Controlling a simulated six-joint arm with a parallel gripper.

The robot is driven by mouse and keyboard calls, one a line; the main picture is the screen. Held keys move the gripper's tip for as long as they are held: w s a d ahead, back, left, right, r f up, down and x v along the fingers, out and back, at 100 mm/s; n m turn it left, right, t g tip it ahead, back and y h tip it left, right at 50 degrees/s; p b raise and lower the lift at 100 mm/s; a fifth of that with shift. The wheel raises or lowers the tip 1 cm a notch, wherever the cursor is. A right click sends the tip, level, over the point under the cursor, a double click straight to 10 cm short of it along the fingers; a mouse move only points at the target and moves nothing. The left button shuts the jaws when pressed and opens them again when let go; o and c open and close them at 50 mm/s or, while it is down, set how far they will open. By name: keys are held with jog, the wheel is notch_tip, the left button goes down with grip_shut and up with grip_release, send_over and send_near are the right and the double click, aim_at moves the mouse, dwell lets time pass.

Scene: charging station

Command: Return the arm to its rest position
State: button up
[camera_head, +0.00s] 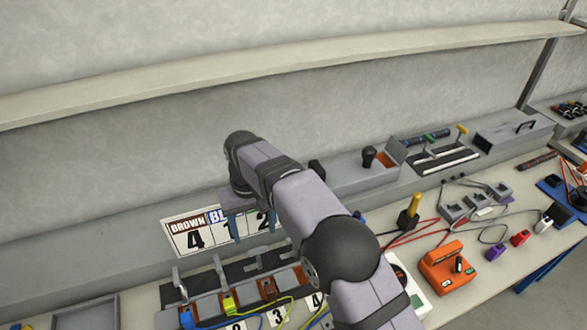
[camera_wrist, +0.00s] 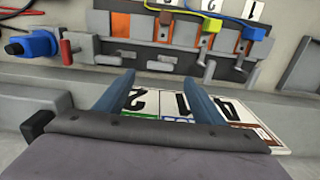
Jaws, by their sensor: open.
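My gripper (camera_head: 252,228) hangs in front of the numbered sign (camera_head: 186,239) at the back of the bench, partly covered by my arm. In the wrist view its two blue fingers (camera_wrist: 162,95) are spread apart with nothing between them. The sign reads BROWN 4, a partly hidden BL... label with 1, and 2; it appears upside down in the wrist view (camera_wrist: 232,112). The fingers overlap the sign in both views; whether they touch it I cannot tell. My arm is bent and reaches in from the lower right.
Below the sign, a charging panel holds levers and a blue plug (camera_head: 187,318), a yellow plug (camera_head: 228,304) and a brown plug (camera_head: 268,289) with cables. An orange device (camera_head: 446,266) lies right of my arm. A long shelf (camera_head: 290,66) runs along the wall above.

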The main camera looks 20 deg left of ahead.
jog(key=w+d+r+m, duration=0.1)
jog(key=w+d+m, duration=0.1)
jog(key=d, duration=1.2)
jog(key=w+d+r+m, duration=0.1)
jog(key=w+d+m, duration=0.15)
jog(key=d, duration=1.05)
jog(key=s+d+f+m, duration=0.1)
jog(key=s+d+m, duration=0.1)
jog(key=s+d, duration=0.5)
jog(key=s+d+f+m, duration=0.2)
jog(key=s+d, duration=0.6)
jog(key=d, duration=0.3)
jog(key=shift+s+f, duration=0.25)
jog(key=shift+s, duration=0.05)
